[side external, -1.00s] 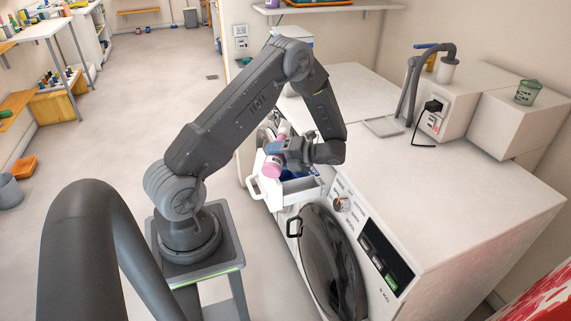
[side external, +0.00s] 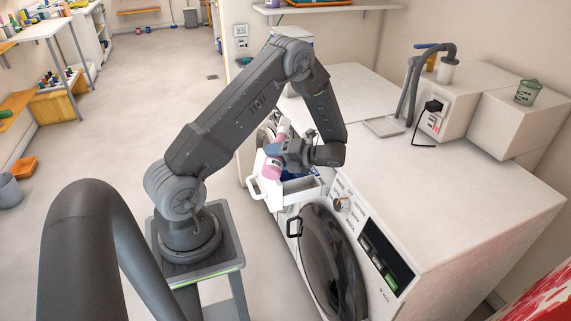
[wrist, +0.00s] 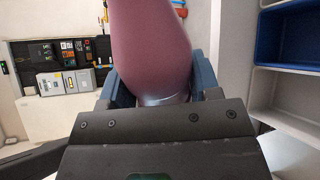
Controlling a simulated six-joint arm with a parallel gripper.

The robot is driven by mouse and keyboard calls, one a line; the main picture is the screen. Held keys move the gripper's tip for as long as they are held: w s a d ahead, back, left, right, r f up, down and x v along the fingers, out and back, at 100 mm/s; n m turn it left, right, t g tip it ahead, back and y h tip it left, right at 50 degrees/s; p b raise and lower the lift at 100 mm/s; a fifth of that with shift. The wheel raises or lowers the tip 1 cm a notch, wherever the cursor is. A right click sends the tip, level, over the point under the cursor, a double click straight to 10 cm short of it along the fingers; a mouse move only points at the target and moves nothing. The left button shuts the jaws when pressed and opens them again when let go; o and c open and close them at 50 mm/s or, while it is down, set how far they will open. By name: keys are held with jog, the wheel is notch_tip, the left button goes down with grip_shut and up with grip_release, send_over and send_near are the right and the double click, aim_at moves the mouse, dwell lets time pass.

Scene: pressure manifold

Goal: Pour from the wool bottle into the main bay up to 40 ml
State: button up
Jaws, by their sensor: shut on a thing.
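My gripper (side external: 280,151) is shut on a pink bottle (side external: 271,168), which I take to be the wool bottle. The bottle is tilted, with a pale part at its upper end beside the fingers. The bottle (wrist: 150,45) fills the middle of the wrist view, between the blue fingers (wrist: 160,88). Its mouth and liquid level cannot be made out. The open white drawer (side external: 303,190) of the washing machine is below and beside the bottle. A blue compartment (wrist: 289,35) and white bays show at the right of the wrist view. I cannot tell which is the main bay, nor any flow.
The washing machine (side external: 440,170) stands right of the drawer, with a knob (side external: 342,204) and a dark round door (side external: 330,262) below. Its top is mostly clear. A green cup (side external: 527,92) stands on a white box at the back right. A wall panel (wrist: 70,65) shows in the wrist view.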

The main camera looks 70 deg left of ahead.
jog(key=shift+w+a+r+n, duration=0.1)
jog(key=shift+r+n, duration=0.2)
jog(key=shift+r, duration=0.1)
jog(key=shift+w+a+r+n, duration=0.1)
jog(key=shift+r+n, duration=0.2)
jog(key=shift+r, duration=0.1)
jog(key=n, duration=0.1)
jog(key=a+r+n+y, duration=0.1)
jog(key=w+n+y, duration=0.1)
jog(key=n, duration=0.1)
jog(key=shift+a+r+t, duration=0.2)
jog(key=shift+a+t, duration=0.05)
jog(key=shift+t, duration=0.15)
jog(key=n, duration=0.2)
jog(key=n+y, duration=0.1)
jog(key=shift+s+d+r, duration=0.15)
jog(key=shift+s+d, duration=0.05)
jog(key=shift+d, duration=0.05)
jog(key=n, duration=0.2)
jog(key=n+y, duration=0.1)
jog(key=shift+f+n+g, duration=0.2)
jog(key=shift+n+g, duration=0.1)
jog(key=shift+n, duration=0.1)
jog(key=shift+r, duration=3)
